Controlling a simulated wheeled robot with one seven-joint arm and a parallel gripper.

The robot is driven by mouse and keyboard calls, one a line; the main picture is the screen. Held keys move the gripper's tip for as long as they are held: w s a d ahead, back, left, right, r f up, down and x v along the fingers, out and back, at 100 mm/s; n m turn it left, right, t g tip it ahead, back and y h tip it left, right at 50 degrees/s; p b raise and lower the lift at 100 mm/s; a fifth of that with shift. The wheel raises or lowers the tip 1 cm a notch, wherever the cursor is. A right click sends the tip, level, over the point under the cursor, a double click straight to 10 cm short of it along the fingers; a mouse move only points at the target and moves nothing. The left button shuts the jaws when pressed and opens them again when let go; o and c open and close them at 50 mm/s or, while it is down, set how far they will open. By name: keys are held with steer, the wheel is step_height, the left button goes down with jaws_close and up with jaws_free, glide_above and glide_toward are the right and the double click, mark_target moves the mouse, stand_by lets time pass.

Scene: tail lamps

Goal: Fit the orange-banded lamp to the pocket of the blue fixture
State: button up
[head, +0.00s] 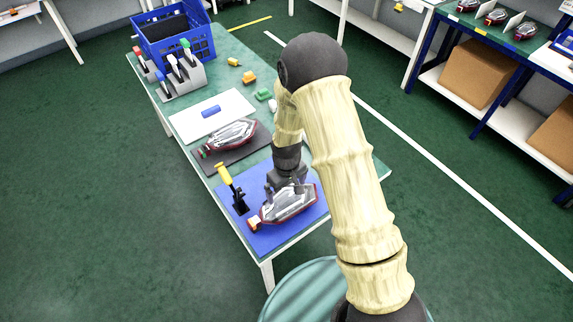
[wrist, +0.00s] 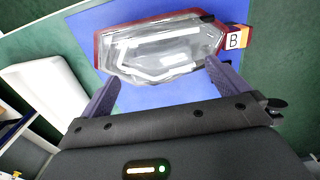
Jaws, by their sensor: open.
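The lamp (head: 290,205) with a clear lens, dark red rim and orange-yellow end lies on the blue fixture (head: 262,239). In the wrist view the lamp (wrist: 160,50) lies across the blue plate (wrist: 150,98), with a white "B" label and orange-yellow band at its right end. My gripper (wrist: 163,71) is open; its two fingertips are at the lamp's near edge, with nothing held between them. In the head view my gripper (head: 289,187) is just over the lamp and hides part of it. The pocket is covered, so I cannot tell whether the lamp is fully seated.
A yellow-handled clamp (head: 226,177) stands at the blue fixture's left edge. Farther back are a white board (head: 235,115), a grey holder (head: 183,78) and a blue crate (head: 172,40). Small coloured parts lie right.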

step_height(320, 180, up, 16)
steer(key=b, duration=0.1)
steer(key=shift+f, duration=0.25)
stand_by(0.9)
stand_by(0.7)
